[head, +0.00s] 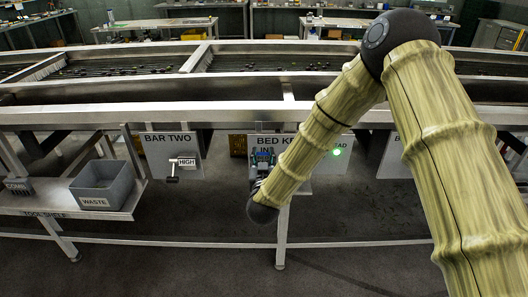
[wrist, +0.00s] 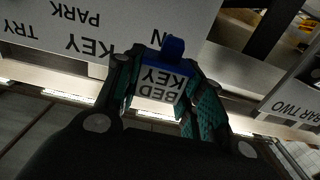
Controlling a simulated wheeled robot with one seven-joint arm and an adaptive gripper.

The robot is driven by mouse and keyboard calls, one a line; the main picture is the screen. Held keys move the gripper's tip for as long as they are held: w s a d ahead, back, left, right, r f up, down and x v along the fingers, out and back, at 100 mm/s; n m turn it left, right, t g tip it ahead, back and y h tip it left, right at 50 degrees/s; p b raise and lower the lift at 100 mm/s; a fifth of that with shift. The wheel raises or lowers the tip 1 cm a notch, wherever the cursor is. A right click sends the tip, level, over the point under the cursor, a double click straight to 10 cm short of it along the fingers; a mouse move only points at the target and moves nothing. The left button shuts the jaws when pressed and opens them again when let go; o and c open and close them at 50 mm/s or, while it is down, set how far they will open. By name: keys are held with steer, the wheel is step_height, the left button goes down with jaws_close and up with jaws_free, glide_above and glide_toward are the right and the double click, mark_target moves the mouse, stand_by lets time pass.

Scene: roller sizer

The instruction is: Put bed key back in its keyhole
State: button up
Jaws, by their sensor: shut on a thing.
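The bed key (wrist: 163,82) is a blue piece with a white label reading BED KEY, upside down in the wrist view. My gripper (wrist: 164,92) is shut on it, a finger on each side. In the head view my gripper (head: 263,160) is in front of the grey panel (head: 265,140) marked BED KE, the rest of the word being covered by my arm. In the wrist view the same panel (wrist: 130,22) shows the words KEY, IN, PARK and TRY. The keyhole is not visible, and I cannot tell whether the key touches the panel.
A green light (head: 337,152) glows right of my arm. The BAR TWO panel (head: 172,155) with a HIGH lever hangs to the left. A WASTE bin (head: 103,184) sits on the tool shelf (head: 62,208). A long metal frame (head: 230,115) runs above the panels.

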steer(key=shift+d, duration=0.2)
stand_by(0.3)
steer(key=shift+f+b, duration=1.65)
steer(key=shift+f, duration=1.2)
steer(key=shift+s+f+b, duration=0.1)
steer(key=shift+f+b, duration=0.6)
steer(key=shift+f, duration=0.8)
steer(key=o, duration=0.9)
steer(key=s, duration=1.2)
